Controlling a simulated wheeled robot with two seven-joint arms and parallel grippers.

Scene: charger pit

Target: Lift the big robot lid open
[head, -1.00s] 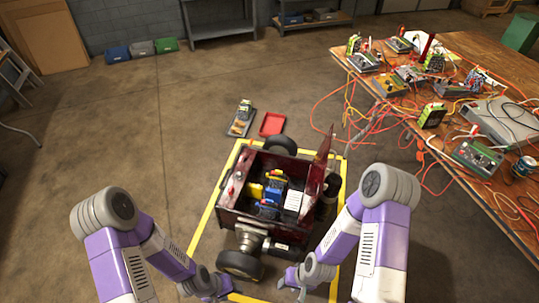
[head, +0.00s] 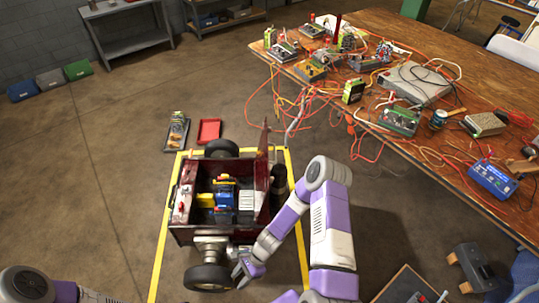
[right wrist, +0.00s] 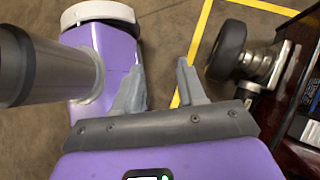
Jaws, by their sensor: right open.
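The big robot (head: 183,215) is a dark red open-topped box on wheels, standing inside a yellow floor outline. Its lid (head: 264,172) looks like the dark red panel standing upright along the box's right side. The box's inside shows, with blue, yellow and white parts (head: 226,198). My right gripper (head: 245,268) is open and empty, low beside the near wheel (head: 208,277), apart from the lid. In the right wrist view, its spread fingers (right wrist: 160,88) have only floor between them, with a wheel (right wrist: 227,50) to the right. My left gripper is out of view.
A wooden table (head: 440,60) with several devices and loose orange cables stands at the right. A red tray (head: 209,131) and a dark tray (head: 177,134) lie on the floor behind the robot.

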